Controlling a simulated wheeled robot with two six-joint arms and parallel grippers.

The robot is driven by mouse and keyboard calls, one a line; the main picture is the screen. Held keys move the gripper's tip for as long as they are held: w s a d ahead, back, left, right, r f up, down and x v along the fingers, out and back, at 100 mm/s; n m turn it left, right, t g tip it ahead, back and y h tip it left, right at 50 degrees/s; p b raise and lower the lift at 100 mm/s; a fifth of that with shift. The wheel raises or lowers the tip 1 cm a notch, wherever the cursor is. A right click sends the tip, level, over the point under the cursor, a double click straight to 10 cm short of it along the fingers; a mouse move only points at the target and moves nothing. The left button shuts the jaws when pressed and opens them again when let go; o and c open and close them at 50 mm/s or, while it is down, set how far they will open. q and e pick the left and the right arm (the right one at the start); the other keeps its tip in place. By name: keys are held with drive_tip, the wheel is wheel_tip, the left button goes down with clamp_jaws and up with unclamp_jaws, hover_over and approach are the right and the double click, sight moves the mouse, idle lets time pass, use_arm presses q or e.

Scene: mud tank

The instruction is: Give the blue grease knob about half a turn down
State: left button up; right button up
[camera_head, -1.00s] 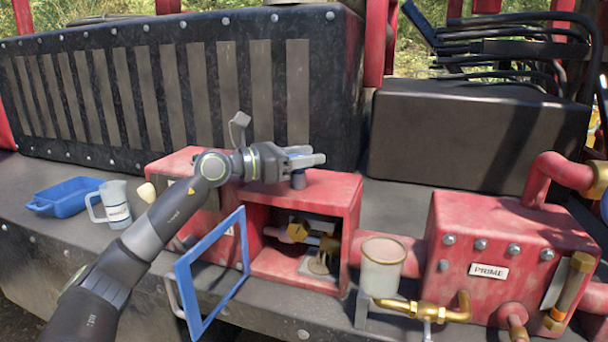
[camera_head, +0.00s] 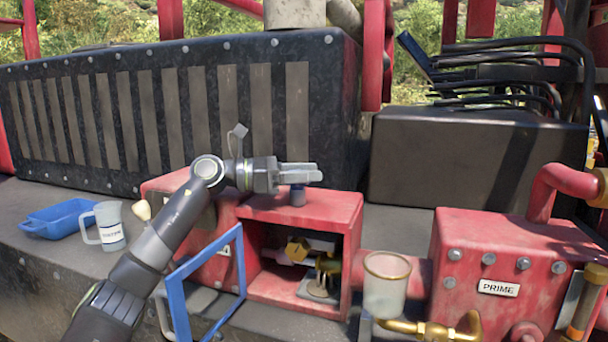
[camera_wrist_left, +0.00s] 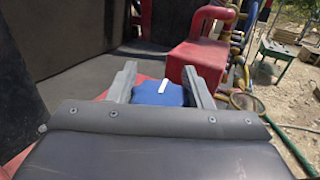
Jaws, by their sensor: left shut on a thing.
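The blue grease knob (camera_head: 298,196) stands upright on top of the red open-fronted box (camera_head: 330,207). In the left wrist view the knob (camera_wrist_left: 158,93) is a blue cap with a white mark. My left gripper (camera_head: 304,174) reaches over the box from the left. Its fingers are shut on the knob, one on each side of it, as the left wrist view (camera_wrist_left: 160,88) shows. The fingers hide the knob's top in the head view. My right gripper is in neither view.
A blue-framed door (camera_head: 176,305) hangs open before the box. A clear cup (camera_head: 385,292) on brass piping and a red PRIME box (camera_head: 460,235) stand to the right. A blue tray (camera_head: 50,231) and a jug (camera_head: 110,236) sit at left. A black ribbed panel (camera_head: 345,110) rises behind.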

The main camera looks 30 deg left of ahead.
use_arm(q)
drive_tip(key=shift+f, duration=0.1)
drive_tip(key=o, duration=1)
drive_tip(key=shift+w+d, duration=0.1)
drive_tip(key=shift+b+v, duration=4.8)
drive_tip(key=shift+v, duration=3.95)
